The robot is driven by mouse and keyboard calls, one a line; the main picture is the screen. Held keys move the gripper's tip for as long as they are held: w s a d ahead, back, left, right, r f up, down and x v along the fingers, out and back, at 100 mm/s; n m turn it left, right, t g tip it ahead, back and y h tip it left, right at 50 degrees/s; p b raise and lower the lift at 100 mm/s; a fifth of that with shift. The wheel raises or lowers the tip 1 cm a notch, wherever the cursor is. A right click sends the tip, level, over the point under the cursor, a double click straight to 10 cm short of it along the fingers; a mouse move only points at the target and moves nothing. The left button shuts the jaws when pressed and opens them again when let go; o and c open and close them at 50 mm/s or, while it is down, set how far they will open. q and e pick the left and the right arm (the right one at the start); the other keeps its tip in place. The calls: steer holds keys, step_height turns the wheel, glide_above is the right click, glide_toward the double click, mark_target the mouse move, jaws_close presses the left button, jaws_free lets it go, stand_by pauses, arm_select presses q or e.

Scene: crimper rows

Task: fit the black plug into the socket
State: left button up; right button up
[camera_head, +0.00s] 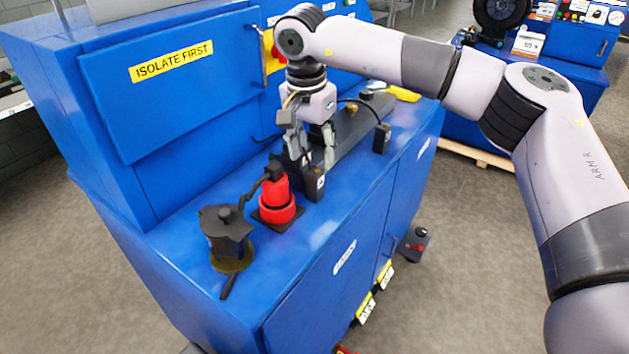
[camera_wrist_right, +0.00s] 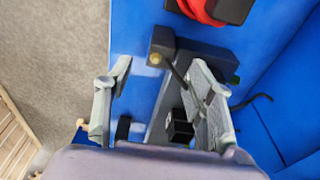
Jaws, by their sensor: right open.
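A red round socket (camera_head: 277,207) stands on a dark base plate on the blue bench. A black piece (camera_head: 273,171) sits at its top, and I cannot tell whether it is the plug or a part of the socket. Part of the socket shows at the top edge of the right wrist view (camera_wrist_right: 202,12). My right gripper (camera_head: 313,168) is open over the long dark bar (camera_head: 345,127), just behind the socket. In the right wrist view its fingers (camera_wrist_right: 160,90) stand wide apart, with a black block (camera_wrist_right: 180,127) seen between them. My left gripper is out of view.
A dark canister (camera_head: 226,240) with a brass-coloured base stands left of the socket. A small black block (camera_head: 382,138) stands by the bench's right edge, with a thin cable running towards it. A blue cabinet (camera_head: 180,85) rises behind. The bench front (camera_head: 310,235) is clear.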

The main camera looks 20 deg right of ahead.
mark_target(314, 171)
step_height(314, 171, down, 4)
steer(key=shift+r+p, duration=0.1)
steer(key=shift+p, duration=0.85)
steer(key=shift+w+d+f, duration=0.1)
steer(key=shift+f, duration=0.45)
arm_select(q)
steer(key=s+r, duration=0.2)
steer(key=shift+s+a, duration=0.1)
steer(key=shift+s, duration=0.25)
arm_select(e)
steer(key=shift+c, duration=0.6)
steer(key=c, duration=0.4)
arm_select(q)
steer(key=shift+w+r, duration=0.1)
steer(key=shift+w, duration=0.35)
arm_select(e)
jaws_close()
